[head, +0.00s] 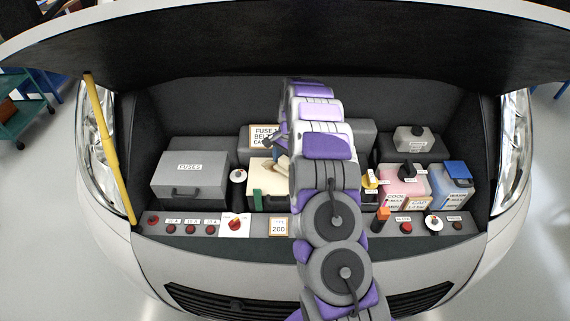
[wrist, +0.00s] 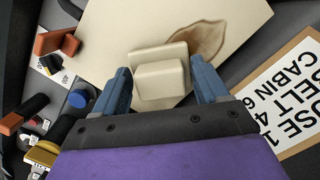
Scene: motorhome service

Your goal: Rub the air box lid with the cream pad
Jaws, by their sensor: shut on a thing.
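The cream air box lid (head: 259,173) is in the middle of the engine bay, partly hidden behind my arm in the head view. It fills the upper middle of the wrist view (wrist: 105,38) and bears a brown stain (wrist: 206,40). The cream pad (wrist: 160,78), a block with a raised grip, is between my blue fingers. My gripper (wrist: 163,86) is shut on it. The pad is over the lid and overlaps the stain's left part; I cannot tell whether it touches the lid. In the head view my gripper (head: 279,146) is mostly hidden by my arm.
A grey fuse box (head: 190,186) stands left, a pink coolant tank (head: 402,190) and a blue washer tank (head: 450,188) right. A fuse-belt sign (head: 263,136) is behind the lid. A yellow prop rod (head: 103,135) and the raised hood (head: 200,50) bound the bay. Knobs line the front ledge.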

